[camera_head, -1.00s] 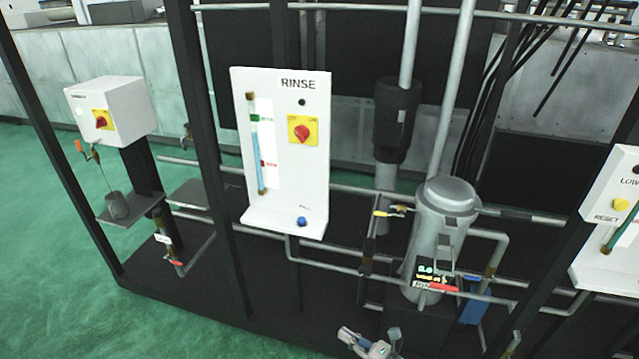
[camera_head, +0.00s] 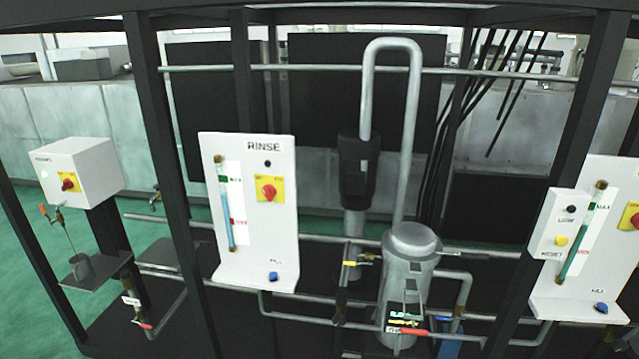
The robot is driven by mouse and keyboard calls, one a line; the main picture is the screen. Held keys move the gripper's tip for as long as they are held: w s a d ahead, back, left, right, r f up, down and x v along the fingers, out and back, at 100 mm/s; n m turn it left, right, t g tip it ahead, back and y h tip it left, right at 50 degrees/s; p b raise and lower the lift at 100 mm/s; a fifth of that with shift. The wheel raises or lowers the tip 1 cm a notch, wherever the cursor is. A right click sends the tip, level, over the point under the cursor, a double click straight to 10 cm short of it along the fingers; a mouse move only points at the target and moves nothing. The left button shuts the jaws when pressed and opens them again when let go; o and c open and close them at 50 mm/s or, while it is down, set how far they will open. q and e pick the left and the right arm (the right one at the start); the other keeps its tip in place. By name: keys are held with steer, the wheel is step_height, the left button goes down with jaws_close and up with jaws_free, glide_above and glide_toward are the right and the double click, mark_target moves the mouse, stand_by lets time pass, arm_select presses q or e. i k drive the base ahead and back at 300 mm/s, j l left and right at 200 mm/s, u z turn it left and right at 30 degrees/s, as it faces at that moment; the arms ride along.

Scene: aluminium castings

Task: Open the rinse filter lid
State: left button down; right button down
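The rinse filter is a grey metal cylinder (camera_head: 405,285) right of centre, standing upright among pipes. Its round grey lid (camera_head: 412,240) sits flat on top and looks closed. A dark label (camera_head: 404,320) with coloured text and a red-handled valve (camera_head: 414,331) are at its lower front. The white RINSE panel (camera_head: 255,205) stands to its left, with a red and yellow switch (camera_head: 270,189) and a sight tube. Neither of my grippers is in view.
A yellow-handled valve (camera_head: 357,263) is left of the filter. A bent grey pipe (camera_head: 412,130) rises behind it. Black frame posts (camera_head: 160,150) stand in front. A second white panel (camera_head: 590,240) is at the right, and a white box (camera_head: 75,172) at the left.

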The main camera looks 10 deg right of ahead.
mark_target(414, 245)
steer(key=i+l, duration=0.1)
steer(key=l, duration=0.3)
steer(key=i+l+z, duration=0.1)
steer(key=l, duration=0.25)
steer(key=i+l, duration=0.1)
steer(key=l, duration=0.3)
steer(key=i+l+z, duration=0.15)
steer(key=l, duration=0.2)
steer(key=i+l, duration=0.1)
steer(key=l, duration=0.3)
